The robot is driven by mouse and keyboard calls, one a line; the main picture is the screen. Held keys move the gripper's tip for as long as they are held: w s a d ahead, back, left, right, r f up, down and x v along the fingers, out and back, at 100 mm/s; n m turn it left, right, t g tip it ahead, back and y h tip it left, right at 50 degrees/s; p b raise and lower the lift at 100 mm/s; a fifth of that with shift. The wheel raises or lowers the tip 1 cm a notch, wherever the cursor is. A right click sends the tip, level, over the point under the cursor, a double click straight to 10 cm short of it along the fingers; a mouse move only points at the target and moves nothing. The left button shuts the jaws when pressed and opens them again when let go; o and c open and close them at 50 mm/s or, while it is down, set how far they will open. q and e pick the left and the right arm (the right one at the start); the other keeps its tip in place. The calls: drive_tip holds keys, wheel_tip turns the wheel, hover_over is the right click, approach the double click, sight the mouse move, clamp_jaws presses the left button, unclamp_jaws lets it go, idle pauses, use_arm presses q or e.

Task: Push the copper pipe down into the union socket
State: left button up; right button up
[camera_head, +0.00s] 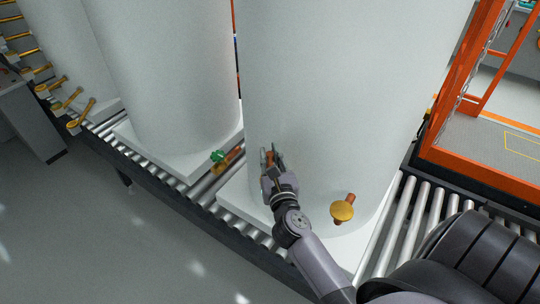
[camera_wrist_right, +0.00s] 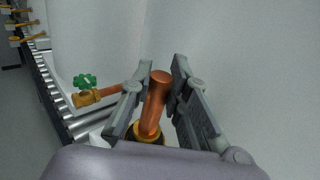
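The copper pipe (camera_wrist_right: 156,100) stands nearly upright in the right wrist view. Its lower end meets the brass union socket (camera_wrist_right: 149,135), partly hidden by my wrist; how deep it sits cannot be told. My right gripper (camera_wrist_right: 162,74) has its fingers apart on either side of the pipe, with a visible gap on the right side. In the head view my right gripper (camera_head: 270,154) is against the front of the nearer white tank (camera_head: 335,95), and the pipe (camera_head: 269,158) shows only as a small copper patch between the fingers. My left gripper is not in view.
The nearer tank stands on a roller conveyor (camera_head: 410,215). A brass cap on a copper stub (camera_head: 342,211) sticks out right of my gripper. A green-handled valve (camera_head: 218,156) is to the left, by another tank (camera_head: 170,80). An orange frame (camera_head: 480,172) stands at right.

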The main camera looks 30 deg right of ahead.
drive_tip(key=o, duration=0.5)
drive_tip(key=shift+f, duration=0.1)
drive_tip(key=shift+o, duration=0.2)
drive_tip(key=shift+s, duration=0.1)
drive_tip(key=v, duration=1.2)
